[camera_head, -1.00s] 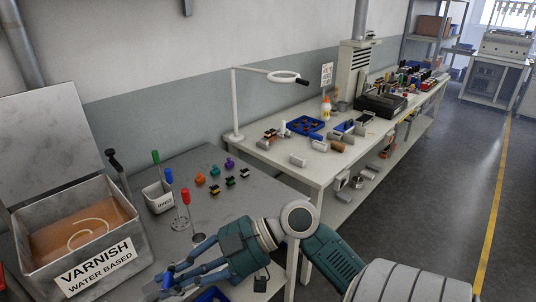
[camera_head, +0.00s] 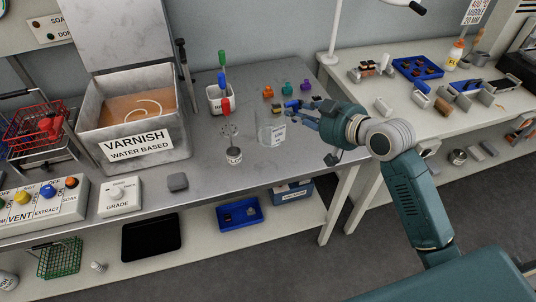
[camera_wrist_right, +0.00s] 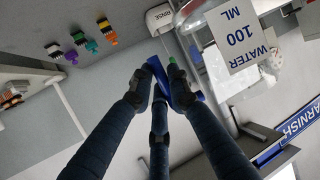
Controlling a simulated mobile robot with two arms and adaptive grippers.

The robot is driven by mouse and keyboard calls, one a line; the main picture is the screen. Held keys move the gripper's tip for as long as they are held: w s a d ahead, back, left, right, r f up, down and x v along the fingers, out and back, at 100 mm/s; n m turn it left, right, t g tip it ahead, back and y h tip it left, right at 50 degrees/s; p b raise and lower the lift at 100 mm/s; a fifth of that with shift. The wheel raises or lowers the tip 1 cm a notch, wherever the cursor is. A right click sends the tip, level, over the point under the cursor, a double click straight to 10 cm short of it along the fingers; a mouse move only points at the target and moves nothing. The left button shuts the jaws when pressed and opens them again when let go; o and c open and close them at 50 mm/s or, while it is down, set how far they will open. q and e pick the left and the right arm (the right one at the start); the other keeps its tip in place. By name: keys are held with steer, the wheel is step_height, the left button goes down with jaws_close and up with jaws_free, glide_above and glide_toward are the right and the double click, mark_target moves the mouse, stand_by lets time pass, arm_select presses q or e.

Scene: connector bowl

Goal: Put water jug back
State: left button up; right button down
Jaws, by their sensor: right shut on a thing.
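The water jug (camera_head: 264,128) is a clear vessel with a white label, on or just above the grey bench top, to the right of the varnish tank. I cannot tell whether its base touches. Its label, reading WATER 100 ML, faces the right wrist view (camera_wrist_right: 238,50). My right gripper (camera_head: 289,112) reaches in from the right and is shut on the jug's blue handle (camera_head: 292,103). In the right wrist view the fingers (camera_wrist_right: 165,88) close around that blue handle (camera_wrist_right: 157,67). My left gripper is not in view.
Several coloured connectors (camera_head: 268,91) lie behind the gripper. The varnish tank (camera_head: 96,100) stands further left. The bench front near the grey pad (camera_head: 178,182) is mostly clear.

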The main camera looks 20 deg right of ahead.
steer(key=w+d+r+m+h, duration=0.1)
steer(key=w+r+m+h, duration=0.15)
steer(key=w, duration=0.45)
steer(key=shift+t, duration=0.4)
steer(key=shift+w+d+f+p, duration=0.1)
steer(key=shift+f+p, duration=0.1)
steer(key=shift+f, duration=3.05)
steer(key=shift+w+d+f+p, duration=0.15)
steer(key=shift+f+p, duration=0.1)
steer(key=shift+f, duration=2.95)
steer(key=shift+w+f+p, duration=0.1)
steer(key=shift+f+p, duration=0.1)
steer(key=shift+f, duration=3.05)
steer(key=c, duration=1.7)
jaws_free()
steer(key=shift+f, duration=0.1)
steer(key=shift+o, duration=0.2)
steer(key=shift+s, duration=0.1)
steer(key=v, duration=1.2)
steer(key=shift+r+b, duration=0.2)
steer(key=shift+b, duration=0.15)
